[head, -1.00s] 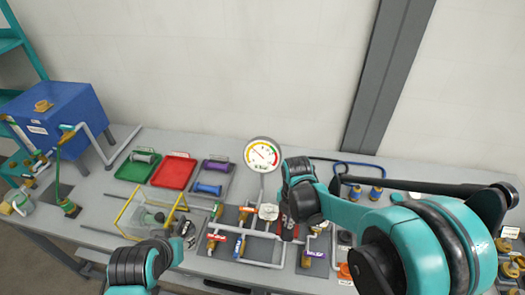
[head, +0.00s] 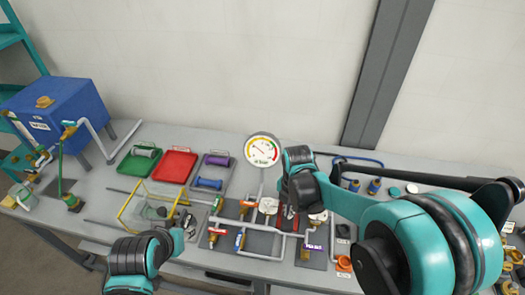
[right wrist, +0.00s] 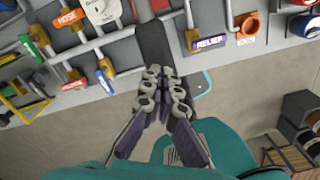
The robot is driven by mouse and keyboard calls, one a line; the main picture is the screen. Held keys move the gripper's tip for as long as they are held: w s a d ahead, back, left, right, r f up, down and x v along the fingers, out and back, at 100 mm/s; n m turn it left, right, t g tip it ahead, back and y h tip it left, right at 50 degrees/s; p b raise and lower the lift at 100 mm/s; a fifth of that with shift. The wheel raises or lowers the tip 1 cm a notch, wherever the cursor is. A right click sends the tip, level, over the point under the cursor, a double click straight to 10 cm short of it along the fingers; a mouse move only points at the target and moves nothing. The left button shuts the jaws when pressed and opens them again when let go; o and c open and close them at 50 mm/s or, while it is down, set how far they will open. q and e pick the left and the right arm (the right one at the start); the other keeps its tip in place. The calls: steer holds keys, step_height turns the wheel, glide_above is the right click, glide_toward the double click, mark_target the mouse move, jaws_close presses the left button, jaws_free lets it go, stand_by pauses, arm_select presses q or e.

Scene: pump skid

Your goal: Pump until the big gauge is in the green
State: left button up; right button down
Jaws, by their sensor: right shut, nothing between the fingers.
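The big gauge (head: 262,150) is a round white dial with a coloured rim, standing on a pipe at the back of the bench. Its needle is too small to read surely. My right gripper (right wrist: 163,76) is shut and empty in the right wrist view, its fingers together over a dark flat bar (right wrist: 152,38); I cannot tell whether they touch it. In the head view my right wrist hides most of that gripper and the panel under it. My left arm enters at the lower left, and its jaws are not clear enough to read.
A purple-tagged relief valve (right wrist: 208,43) and an orange fitting (right wrist: 248,26) sit beside the bar. Several coloured valves line the pipes left of my right gripper.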

steer(key=shift+f+b, duration=4.15)
steer(key=shift+f, duration=0.6)
step_height(320, 180, up, 10)
steer(key=p, duration=0.7)
steer(key=shift+f, duration=0.2)
steer(key=shift+f, duration=0.1)
step_height(320, 180, down, 9)
steer(key=b, duration=0.8)
step_height(320, 180, up, 9)
steer(key=p, duration=0.7)
